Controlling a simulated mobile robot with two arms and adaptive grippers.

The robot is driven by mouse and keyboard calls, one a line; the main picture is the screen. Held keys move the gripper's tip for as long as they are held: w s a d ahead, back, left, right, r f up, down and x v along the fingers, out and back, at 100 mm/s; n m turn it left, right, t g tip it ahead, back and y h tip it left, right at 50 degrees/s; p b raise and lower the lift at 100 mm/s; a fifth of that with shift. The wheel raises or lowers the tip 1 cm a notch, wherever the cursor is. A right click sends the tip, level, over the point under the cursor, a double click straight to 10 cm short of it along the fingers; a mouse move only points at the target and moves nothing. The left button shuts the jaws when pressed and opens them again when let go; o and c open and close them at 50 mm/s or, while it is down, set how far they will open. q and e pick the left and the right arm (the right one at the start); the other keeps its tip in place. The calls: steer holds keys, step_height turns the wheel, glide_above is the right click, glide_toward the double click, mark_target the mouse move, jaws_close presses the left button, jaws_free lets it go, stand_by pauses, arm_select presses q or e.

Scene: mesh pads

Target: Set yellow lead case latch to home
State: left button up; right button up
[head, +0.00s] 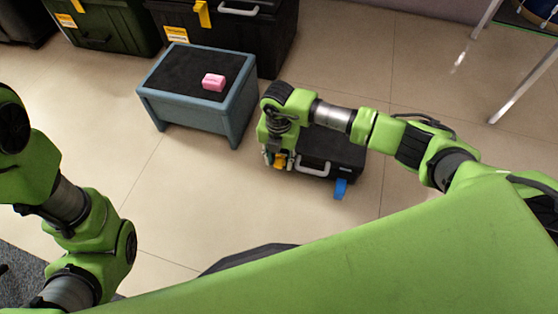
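The black lead case (345,150) lies on the floor right of centre, partly hidden under my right arm. Its pale handle (313,169) faces me. The yellow latch (280,161) is at the case's left front, mostly covered by my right gripper. A blue latch (341,188) hangs at the right front. My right gripper (278,159) points down at the yellow latch, with fingertips on both sides of it. I cannot tell whether they touch it or are shut on it. My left arm shows at the left edge, but its gripper is out of view.
A blue-grey stool (193,112) with a dark top carries a pink block (213,82), left of the case. Larger green (105,28) and black (235,35) cases stand behind. Metal legs (525,85) are at the upper right. The floor left of the case is clear.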

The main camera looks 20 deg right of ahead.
jaws_close()
steer(key=shift+w+d+r+g+y, duration=0.2)
steer(key=shift+w+g+y, duration=0.2)
steer(key=shift+g, duration=0.3)
steer(key=shift+s, duration=0.1)
jaws_free()
step_height(320, 180, up, 12)
steer(key=w, duration=0.1)
steer(key=shift+w+d, duration=0.2)
steer(key=shift+d, duration=0.25)
